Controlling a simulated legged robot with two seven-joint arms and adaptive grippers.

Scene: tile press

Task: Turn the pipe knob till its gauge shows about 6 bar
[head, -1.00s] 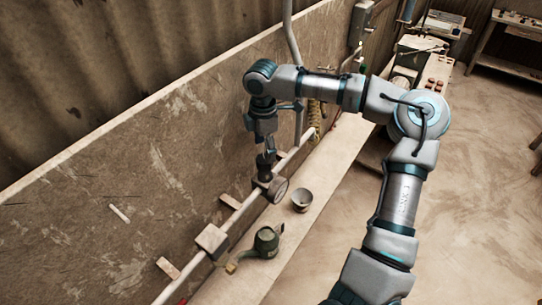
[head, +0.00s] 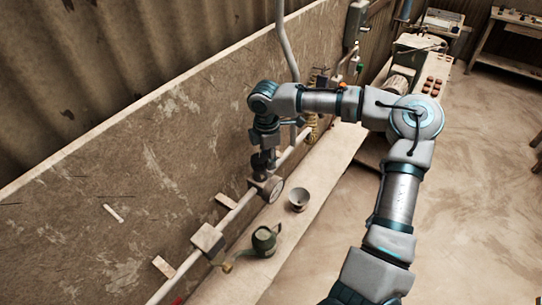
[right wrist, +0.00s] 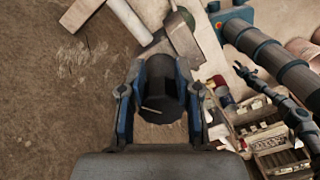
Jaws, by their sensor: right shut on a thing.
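The pipe (head: 235,214) runs along the wall's foot. The dark knob (right wrist: 160,98) stands above the gauge's fitting. My right gripper (head: 263,165) points down over the knob and mostly hides it in the head view. In the right wrist view, the two blue fingers of this gripper (right wrist: 160,115) are shut on the knob from both sides. A thin light mark shows on the knob's top. My left gripper is not in view.
The board wall (head: 130,215) rises close to the left of the pipe. Open floor (head: 470,170) lies to the right.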

